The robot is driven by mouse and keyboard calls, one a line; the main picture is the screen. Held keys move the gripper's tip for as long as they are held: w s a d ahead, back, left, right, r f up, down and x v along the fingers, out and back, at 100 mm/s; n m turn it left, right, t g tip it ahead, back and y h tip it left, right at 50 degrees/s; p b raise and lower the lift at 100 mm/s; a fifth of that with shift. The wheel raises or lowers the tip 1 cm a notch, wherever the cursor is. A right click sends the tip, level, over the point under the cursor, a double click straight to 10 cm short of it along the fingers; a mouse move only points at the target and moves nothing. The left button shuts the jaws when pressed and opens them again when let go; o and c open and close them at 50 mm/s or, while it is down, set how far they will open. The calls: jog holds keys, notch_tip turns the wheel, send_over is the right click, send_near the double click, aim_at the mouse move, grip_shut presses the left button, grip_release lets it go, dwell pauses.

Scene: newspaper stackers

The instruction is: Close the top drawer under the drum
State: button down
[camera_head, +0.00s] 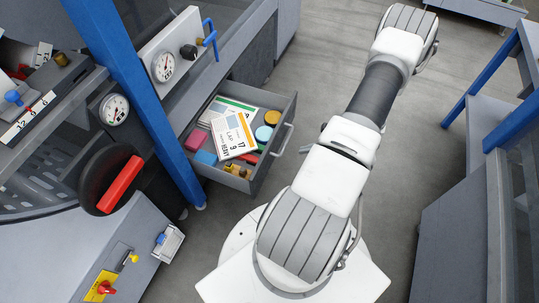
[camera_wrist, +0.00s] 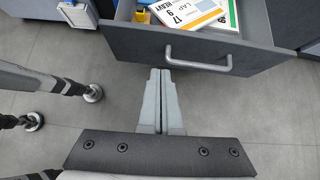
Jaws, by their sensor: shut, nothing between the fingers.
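The grey drawer (camera_head: 272,164) stands pulled out from the machine in the head view, with its bar handle (camera_head: 283,140) on the front. In the wrist view the drawer front (camera_wrist: 260,58) fills the upper part, with the handle (camera_wrist: 198,62) crossing it. My gripper (camera_wrist: 161,72) is shut and empty, its fingertips pointing at the drawer front close to the left end of the handle. I cannot tell whether they touch it. In the head view my fingers are mostly hidden by my arm. The drum (camera_head: 40,180) is partly visible at the left.
The drawer holds cards (camera_head: 233,135), a pink block (camera_head: 196,139), a blue block (camera_head: 206,158) and round tins (camera_head: 264,133). A blue post (camera_head: 130,90) stands left of it. Another machine with blue legs (camera_head: 468,90) stands at the right. Grey floor lies between.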

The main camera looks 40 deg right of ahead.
jog(key=f, duration=0.1)
jog(key=b, duration=0.3)
send_near(268, 153)
notch_tip(268, 153, down, 4)
jog(key=w+a, duration=0.2)
jog(key=shift+w+r+b, duration=0.1)
jog(key=shift+w+b, duration=0.2)
jog(key=shift+w, duration=0.05)
jog(key=shift+w+a, duration=0.2)
jog(key=shift+w, duration=0.2)
jog(key=shift+w, duration=0.1)
